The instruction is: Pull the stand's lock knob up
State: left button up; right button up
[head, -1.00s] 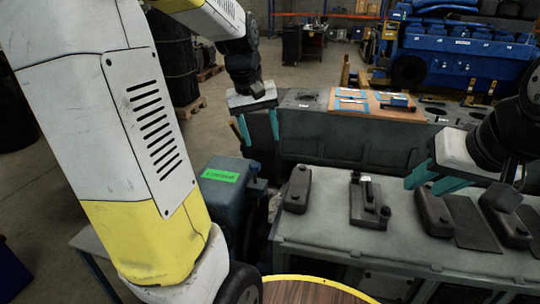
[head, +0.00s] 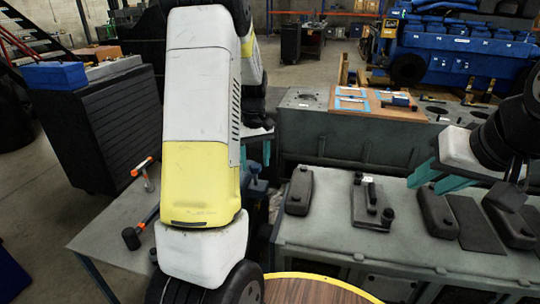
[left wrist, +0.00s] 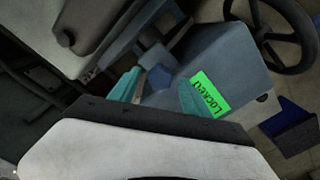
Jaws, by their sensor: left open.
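The stand's blue housing (left wrist: 225,60) fills the upper middle of the left wrist view, with a green label (left wrist: 208,95) reading LOCKED. A small blue faceted knob (left wrist: 160,77) shows beside it, between the fingers of my open left gripper (left wrist: 158,93). Whether the fingers touch the knob I cannot tell. In the head view my left arm hides most of the stand; a blue bit of it (head: 257,188) shows at the arm's right edge, below the partly hidden left gripper (head: 259,150). My right gripper (head: 441,178) is open and empty over the right bench.
A grey bench (head: 330,238) with dark covers and parts stands at right. In the left wrist view a black handwheel (left wrist: 270,35) sits beside the housing.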

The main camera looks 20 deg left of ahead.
pick_arm(q)
jog(key=shift+f, duration=0.3)
grip_shut()
dwell(1.3)
